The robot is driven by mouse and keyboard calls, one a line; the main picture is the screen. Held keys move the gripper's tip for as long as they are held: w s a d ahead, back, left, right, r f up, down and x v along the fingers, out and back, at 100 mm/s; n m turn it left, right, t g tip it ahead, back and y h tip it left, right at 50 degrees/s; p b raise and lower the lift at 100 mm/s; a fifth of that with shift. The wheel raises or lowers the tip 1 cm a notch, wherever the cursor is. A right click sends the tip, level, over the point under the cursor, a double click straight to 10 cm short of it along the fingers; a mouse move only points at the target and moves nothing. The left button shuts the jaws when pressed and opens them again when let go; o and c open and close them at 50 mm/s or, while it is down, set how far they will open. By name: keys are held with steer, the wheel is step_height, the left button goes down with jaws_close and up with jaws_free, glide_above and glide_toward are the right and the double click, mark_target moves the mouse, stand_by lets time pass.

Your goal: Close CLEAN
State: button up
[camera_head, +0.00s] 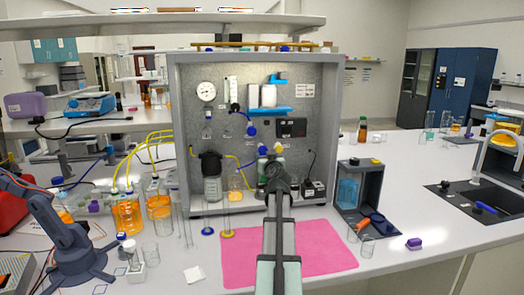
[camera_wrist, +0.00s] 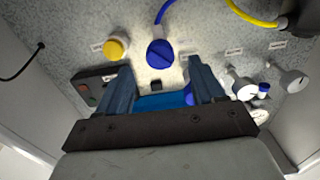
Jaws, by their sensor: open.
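My gripper (camera_wrist: 160,64) is open, its two dark fingers pointing at the upright grey panel (camera_head: 325,100). In the wrist view a round blue knob (camera_wrist: 160,53) with a darker slot-like mark shows between and just beyond the fingertips. I cannot tell whether the fingers touch it. A yellow knob (camera_wrist: 116,48) is just left of it. Small labels sit near the knobs, but their text is too small to read, so I cannot tell which one is CLEAN. In the head view my arm hides part of the panel's lower middle.
The panel carries a round gauge (camera_head: 206,91), a black display box (camera_head: 291,128) and a blue shelf (camera_head: 268,109). A dark-capped bottle (camera_head: 212,185) stands left of my arm. A pink mat (camera_head: 325,262) lies in front, mostly bare. A dark open-fronted box (camera_head: 372,190) stands right.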

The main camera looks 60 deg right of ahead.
mark_target(262, 149)
steer(key=x, duration=0.9)
steer(key=shift+w+d, duration=0.2)
steer(key=c, duration=1)
steer(key=shift+m, duration=1.6)
steer(key=shift+c, duration=0.3)
steer(key=o, duration=1.1)
steer(key=shift+c, duration=0.2)
steer(key=v, duration=1.4)
